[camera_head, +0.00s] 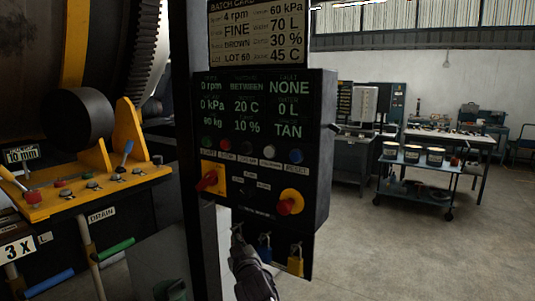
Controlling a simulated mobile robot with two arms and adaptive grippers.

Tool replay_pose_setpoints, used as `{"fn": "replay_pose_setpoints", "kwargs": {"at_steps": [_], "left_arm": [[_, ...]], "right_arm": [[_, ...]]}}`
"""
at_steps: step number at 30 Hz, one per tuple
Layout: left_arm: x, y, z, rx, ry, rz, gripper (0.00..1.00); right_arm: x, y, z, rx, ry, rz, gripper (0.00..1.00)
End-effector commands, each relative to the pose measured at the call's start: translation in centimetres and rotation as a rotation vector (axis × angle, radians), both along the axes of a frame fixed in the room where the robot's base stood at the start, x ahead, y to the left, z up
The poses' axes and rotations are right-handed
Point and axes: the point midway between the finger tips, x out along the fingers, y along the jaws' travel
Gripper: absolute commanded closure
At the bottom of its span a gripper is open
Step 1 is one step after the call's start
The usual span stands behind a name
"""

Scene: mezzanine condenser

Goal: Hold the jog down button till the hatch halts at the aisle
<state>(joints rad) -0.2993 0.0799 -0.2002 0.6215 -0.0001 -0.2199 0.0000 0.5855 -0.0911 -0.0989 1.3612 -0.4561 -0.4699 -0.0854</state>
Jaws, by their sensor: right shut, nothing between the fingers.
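A black control box (322,150) on a post fills the middle of the view. A row of green, red, black, white and blue buttons runs under its green-lit readouts, one of which reads BETWEEN. Smaller controls and labels sit below that row, too small to read, so I cannot tell which is the jog down button. My right gripper (238,232) is shut and empty, just below the box's lower front edge. I cannot tell whether its tip touches anything. The large drum (30,45) stands at the left; its hatch is not clearly seen. My left gripper is not in view.
A yellow lever console (85,190) stands at the left. A cart with tubs (411,180) is behind; the floor at right is clear.

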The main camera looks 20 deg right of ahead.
Motion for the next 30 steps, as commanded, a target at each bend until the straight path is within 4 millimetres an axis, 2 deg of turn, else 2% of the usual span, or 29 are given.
{"fn": "replay_pose_setpoints", "kwargs": {"at_steps": [1,6,9,13,16,19,30], "left_arm": [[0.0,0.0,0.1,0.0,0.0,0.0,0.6],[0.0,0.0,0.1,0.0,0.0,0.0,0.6],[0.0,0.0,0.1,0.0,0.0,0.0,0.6],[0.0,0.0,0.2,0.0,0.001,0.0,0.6],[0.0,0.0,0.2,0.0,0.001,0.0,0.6],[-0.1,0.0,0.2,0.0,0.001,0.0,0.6],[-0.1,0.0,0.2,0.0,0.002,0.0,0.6]], "right_arm": [[0.2,-0.1,2.9,-0.003,-0.042,-0.007,1.0],[0.1,-0.4,11.2,-0.019,-0.166,-0.033,1.0],[-0.4,-0.7,15.5,-0.024,-0.23,-0.051,1.0],[-1.2,-1.1,19.7,-0.029,-0.296,-0.069,1.0],[-1.7,-1.2,21.8,-0.032,-0.327,-0.079,1.0],[-1.9,-1.4,22.8,-0.032,-0.342,-0.085,1.0],[-2.0,-1.4,23.1,-0.033,-0.348,-0.087,1.0]]}}
